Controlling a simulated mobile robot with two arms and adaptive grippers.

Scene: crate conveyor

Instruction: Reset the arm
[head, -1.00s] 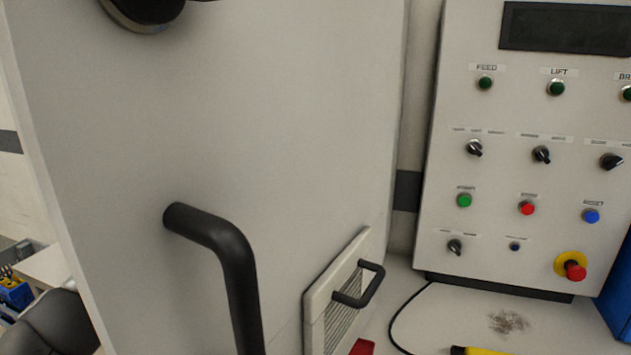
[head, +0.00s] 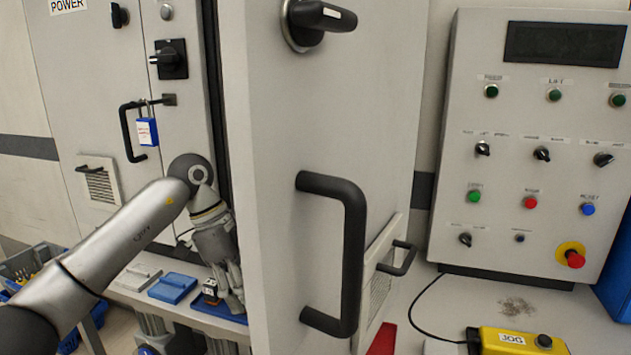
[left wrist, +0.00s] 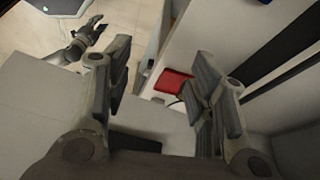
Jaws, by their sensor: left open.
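My left arm comes in from the left in the head view. Its gripper (head: 234,292) hangs pointing down, just left of the open cabinet door (head: 282,130), partly hidden by the door's edge. In the left wrist view the gripper (left wrist: 162,92) has its two fingers wide apart with nothing held between them. A grey jointed part, seemingly my right gripper (left wrist: 86,38), shows small at the upper left of the left wrist view; its jaws are too small to read.
The door carries a black bar handle (head: 353,255) and a rotary latch (head: 320,16). Behind the arm is a power cabinet (head: 85,90) with a blue tag (head: 147,131). A control panel (head: 520,150) and yellow JOG pendant (head: 515,341) are at the right.

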